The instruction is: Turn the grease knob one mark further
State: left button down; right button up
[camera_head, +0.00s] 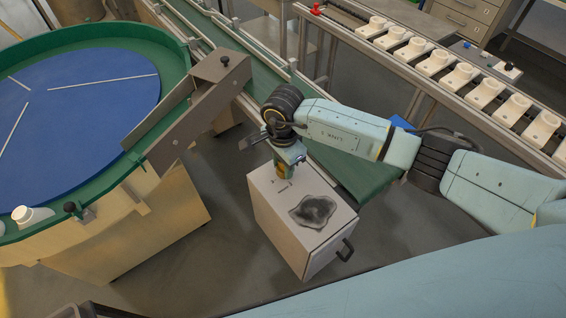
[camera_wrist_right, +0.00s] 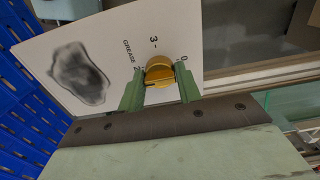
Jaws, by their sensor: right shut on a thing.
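The grease knob (camera_wrist_right: 160,72) is a round yellow knob on the pale top of a box, with the word GREASE and the marks 3, 2 and 0 printed around it. My right gripper (camera_wrist_right: 160,90) is shut on the knob, with a green finger on each side of it. In the head view my right gripper (camera_head: 288,170) points down at the far end of the white box (camera_head: 275,228). The fingers and wrist hide most of the knob there, and the pointer's exact mark cannot be told. My left gripper is not in view.
A dark grease stain (camera_head: 314,211) lies on the box top and a black handle (camera_head: 346,250) is on its side. A blue turntable (camera_head: 85,105) with a green rim stands at left. A conveyor with several white sockets (camera_head: 464,73) runs at upper right.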

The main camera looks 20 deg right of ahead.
jog(key=m, duration=0.4)
jog(key=shift+m, duration=0.3)
jog(key=m, duration=0.4)
jog(key=m+p, duration=0.1)
jog(key=m, duration=0.4)
jog(key=shift+m+p, duration=0.55)
jog(key=shift+m, duration=1.65)
jog(key=o, duration=1)
